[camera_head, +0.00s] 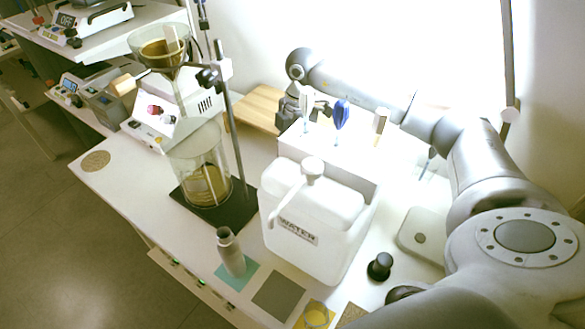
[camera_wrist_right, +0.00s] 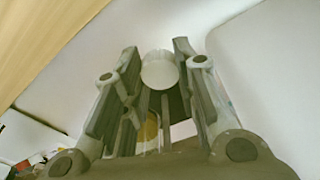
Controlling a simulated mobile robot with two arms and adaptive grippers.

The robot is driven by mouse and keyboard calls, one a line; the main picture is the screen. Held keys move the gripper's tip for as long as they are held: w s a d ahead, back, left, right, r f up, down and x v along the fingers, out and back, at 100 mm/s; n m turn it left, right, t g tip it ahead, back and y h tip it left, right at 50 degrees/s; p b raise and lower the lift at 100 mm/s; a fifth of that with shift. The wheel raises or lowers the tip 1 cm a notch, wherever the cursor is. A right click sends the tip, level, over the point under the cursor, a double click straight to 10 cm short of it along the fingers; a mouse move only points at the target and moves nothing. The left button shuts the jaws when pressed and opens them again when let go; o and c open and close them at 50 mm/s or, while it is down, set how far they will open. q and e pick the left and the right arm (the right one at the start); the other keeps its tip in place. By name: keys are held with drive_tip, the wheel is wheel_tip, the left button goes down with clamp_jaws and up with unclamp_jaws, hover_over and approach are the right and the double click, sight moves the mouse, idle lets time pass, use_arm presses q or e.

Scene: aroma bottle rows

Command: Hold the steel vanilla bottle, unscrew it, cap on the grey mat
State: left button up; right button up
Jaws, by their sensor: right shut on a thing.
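The steel bottle (camera_head: 230,252) stands upright on a teal mat (camera_head: 241,281) near the table's front edge, with its cap on. The grey mat (camera_head: 278,297) lies bare just right of it. My right gripper (camera_head: 296,108) is far behind the bottle, at the white box beyond the water container. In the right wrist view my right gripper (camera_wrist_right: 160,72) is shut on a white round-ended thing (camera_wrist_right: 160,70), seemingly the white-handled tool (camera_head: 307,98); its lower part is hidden. My left gripper is not in view.
The water container (camera_head: 310,218) stands between the bottle and my right gripper. The white box (camera_head: 326,152) also holds a blue tool (camera_head: 342,113) and a cream one (camera_head: 380,122). A stand with glassware (camera_head: 203,178) is behind the bottle. A black knob (camera_head: 380,266) sits at right.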

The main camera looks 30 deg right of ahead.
wheel_tip(320, 180, up, 8)
drive_tip(key=shift+r, duration=0.25)
